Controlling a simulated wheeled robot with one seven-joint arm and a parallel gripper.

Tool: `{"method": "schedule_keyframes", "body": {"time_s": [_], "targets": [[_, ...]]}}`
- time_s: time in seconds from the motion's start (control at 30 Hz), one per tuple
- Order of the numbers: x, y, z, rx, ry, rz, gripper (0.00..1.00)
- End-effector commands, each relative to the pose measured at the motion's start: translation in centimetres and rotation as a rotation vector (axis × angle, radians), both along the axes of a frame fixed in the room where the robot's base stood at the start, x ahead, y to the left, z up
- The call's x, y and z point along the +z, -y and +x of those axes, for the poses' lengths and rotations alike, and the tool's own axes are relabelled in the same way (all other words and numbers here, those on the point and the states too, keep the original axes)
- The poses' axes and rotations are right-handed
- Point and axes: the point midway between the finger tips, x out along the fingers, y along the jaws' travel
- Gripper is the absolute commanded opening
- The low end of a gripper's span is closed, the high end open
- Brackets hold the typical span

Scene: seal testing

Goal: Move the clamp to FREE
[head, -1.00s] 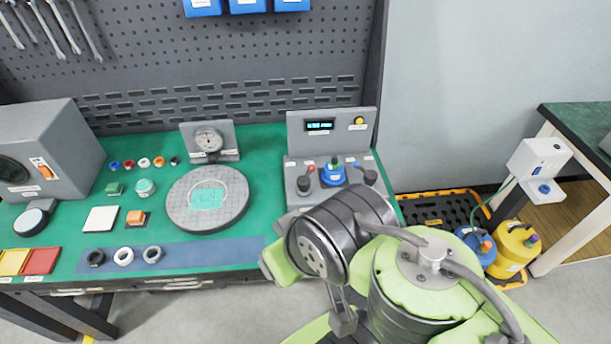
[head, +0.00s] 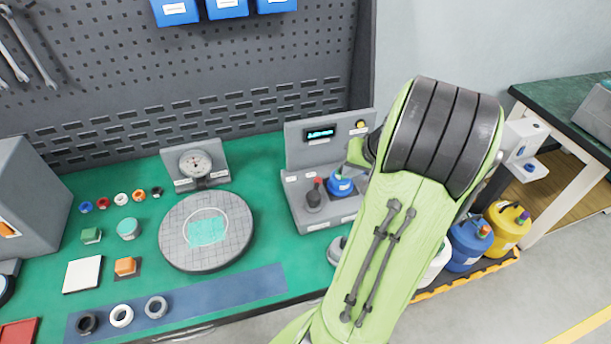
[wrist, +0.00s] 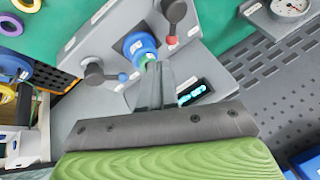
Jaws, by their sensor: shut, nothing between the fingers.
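The grey test station (head: 318,155) stands at the right end of the green bench, with a small lit display. Its left lever has a dark pivot and a red knob (head: 317,181); it also shows in the wrist view (wrist: 173,12). A second lever, with a blue knob (wrist: 122,76), shows in the wrist view; my arm hides it in the head view. Between them sits a round blue fixture (head: 341,184). The labels are too small to read, so I cannot tell which lever is the clamp. My gripper (wrist: 153,68) is shut and empty, above the station, overlapping the blue fixture in the wrist view.
A round grey plate (head: 180,245), a dial gauge (head: 195,163) and several small seals stand left of the station. A pegboard (head: 230,80) rises behind. Blue (head: 468,245) and yellow (head: 506,228) containers stand on the floor tray at right.

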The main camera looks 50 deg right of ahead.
Motion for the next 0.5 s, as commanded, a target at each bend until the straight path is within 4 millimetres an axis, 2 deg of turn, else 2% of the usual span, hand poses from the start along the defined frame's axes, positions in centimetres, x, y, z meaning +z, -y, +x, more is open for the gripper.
{"method": "schedule_keyframes", "body": {"time_s": [0.03,0.13,0.4,0.5], "targets": [[-0.56,0.97,-0.77,-0.028,0.015,0.009,0.00],[-0.88,1.73,-1.33,-0.049,0.027,0.015,0.00],[-0.86,1.71,-1.29,-0.048,0.027,0.014,0.00],[-1.41,1.72,-0.97,-0.046,0.027,0.016,0.00]]}}
